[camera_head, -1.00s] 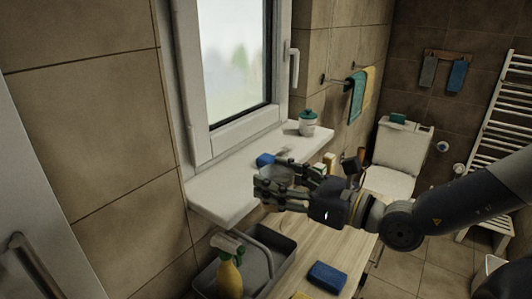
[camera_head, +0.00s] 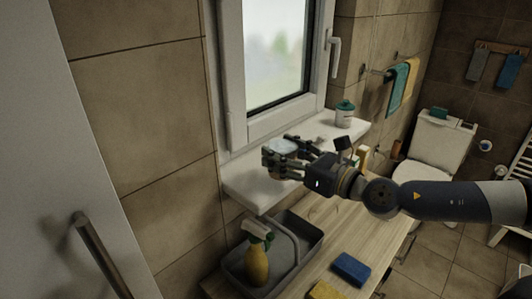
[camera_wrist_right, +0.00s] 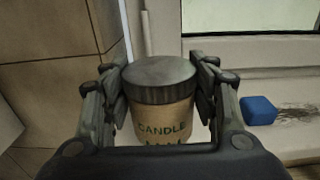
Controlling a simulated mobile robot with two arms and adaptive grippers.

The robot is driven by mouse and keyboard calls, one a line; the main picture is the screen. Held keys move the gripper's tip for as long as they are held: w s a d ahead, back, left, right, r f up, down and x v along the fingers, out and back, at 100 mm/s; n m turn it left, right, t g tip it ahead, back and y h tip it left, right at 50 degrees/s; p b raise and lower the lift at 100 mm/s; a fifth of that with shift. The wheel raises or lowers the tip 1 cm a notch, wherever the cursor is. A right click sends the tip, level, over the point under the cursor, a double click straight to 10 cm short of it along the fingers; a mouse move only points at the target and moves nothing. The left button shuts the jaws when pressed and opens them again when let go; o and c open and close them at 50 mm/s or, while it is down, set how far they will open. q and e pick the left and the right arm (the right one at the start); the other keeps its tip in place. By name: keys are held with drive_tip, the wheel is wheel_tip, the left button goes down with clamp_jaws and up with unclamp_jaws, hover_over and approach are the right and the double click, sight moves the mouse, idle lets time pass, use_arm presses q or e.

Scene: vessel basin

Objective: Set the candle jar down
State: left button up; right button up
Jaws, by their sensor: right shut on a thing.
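The candle jar (camera_wrist_right: 160,105) has a dark grey lid and a pale tan side with the word CANDLE in green. In the right wrist view it stands upright between the fingers of my right gripper (camera_wrist_right: 160,90), which is shut on it. In the head view the right gripper (camera_head: 277,160) is at the left part of the white windowsill (camera_head: 245,186), and the fingers cover most of the jar (camera_head: 285,146). I cannot tell whether the jar's base touches the sill. My left gripper is not in view.
A white pot with a teal lid (camera_head: 344,117) stands farther along. Below are a grey basin (camera_head: 312,238) with a yellow spray bottle (camera_head: 257,262) and a blue sponge (camera_head: 351,268) on the wooden counter (camera_head: 345,225).

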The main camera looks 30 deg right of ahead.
drive_tip(key=shift+w+a+r, duration=0.15)
drive_tip(key=shift+w+r, duration=0.1)
drive_tip(key=shift+w, duration=0.05)
drive_tip(key=p+x, duration=0.3)
drive_tip(key=d+p+x, duration=0.1)
drive_tip(key=p+x, duration=0.1)
drive_tip(key=shift+w+a+f, duration=0.1)
drive_tip(key=shift+w+f, duration=0.15)
drive_tip(key=shift+w+a+f, duration=0.1)
drive_tip(key=shift+w+f, duration=0.05)
wheel_tip(320, 180, down, 3)
drive_tip(key=shift+f, duration=0.2)
drive_tip(key=shift+f, duration=0.15)
drive_tip(key=o, duration=0.7)
drive_tip(key=shift+f, duration=0.1)
drive_tip(key=o, duration=0.5)
drive_tip(key=shift+c, duration=0.2)
